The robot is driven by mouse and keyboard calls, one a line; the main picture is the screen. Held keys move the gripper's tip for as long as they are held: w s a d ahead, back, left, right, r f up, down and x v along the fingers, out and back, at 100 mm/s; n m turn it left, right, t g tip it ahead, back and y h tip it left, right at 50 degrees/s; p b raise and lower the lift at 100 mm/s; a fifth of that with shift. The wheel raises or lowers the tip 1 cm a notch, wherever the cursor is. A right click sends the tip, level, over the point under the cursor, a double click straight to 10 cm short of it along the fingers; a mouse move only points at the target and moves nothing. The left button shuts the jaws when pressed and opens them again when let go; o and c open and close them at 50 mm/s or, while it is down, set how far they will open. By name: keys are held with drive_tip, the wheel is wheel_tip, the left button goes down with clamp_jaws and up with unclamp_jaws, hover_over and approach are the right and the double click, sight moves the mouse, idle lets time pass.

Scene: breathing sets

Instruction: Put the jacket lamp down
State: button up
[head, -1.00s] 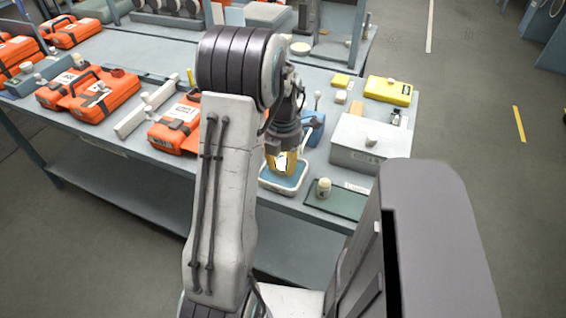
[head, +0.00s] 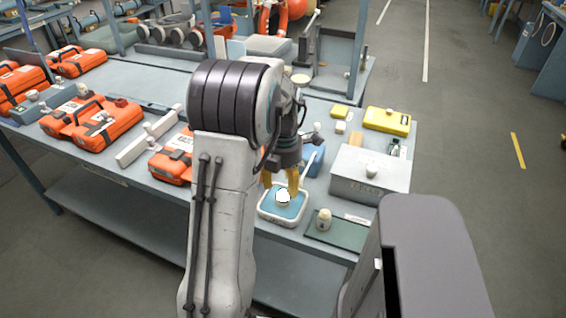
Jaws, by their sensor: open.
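The jacket lamp (head: 283,196), a small white rounded piece, sits in the white tray (head: 263,215) with a blue lining, near the front edge of the bench. My gripper (head: 281,186) is right above it, with yellow fingers spread to either side and pointing down. The fingers are open and appear apart from the lamp. The arm hides part of the bench to the left of the tray.
A grey box (head: 365,178), a blue container (head: 314,160) and a yellow case (head: 387,121) stand behind. Orange cases (head: 95,122) fill the left side of the bench.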

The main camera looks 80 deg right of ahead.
sight(283, 192)
wheel_tip(283, 192, up, 7)
drive_tip(key=b, duration=0.1)
drive_tip(key=w+a+r+m+t+h, duration=0.1)
drive_tip(key=w+a+r+m, duration=0.1)
drive_tip(key=w+a, duration=0.75)
drive_tip(key=w+a+r+m, duration=0.2)
drive_tip(key=w+a, duration=0.5)
drive_tip(key=w, duration=0.5)
drive_tip(key=a+f+m+t, duration=0.1)
drive_tip(key=a+m, duration=0.1)
drive_tip(key=a, duration=0.9)
drive_tip(key=a+f+m+t+y, duration=0.1)
drive_tip(key=a+f+m, duration=0.1)
drive_tip(key=a, duration=1)
drive_tip(key=shift+s+a+m, duration=0.25)
drive_tip(key=shift+s+m, duration=0.05)
drive_tip(key=shift+m, duration=0.1)
drive_tip(key=shift+f, duration=0.1)
drive_tip(key=shift+r, duration=0.5)
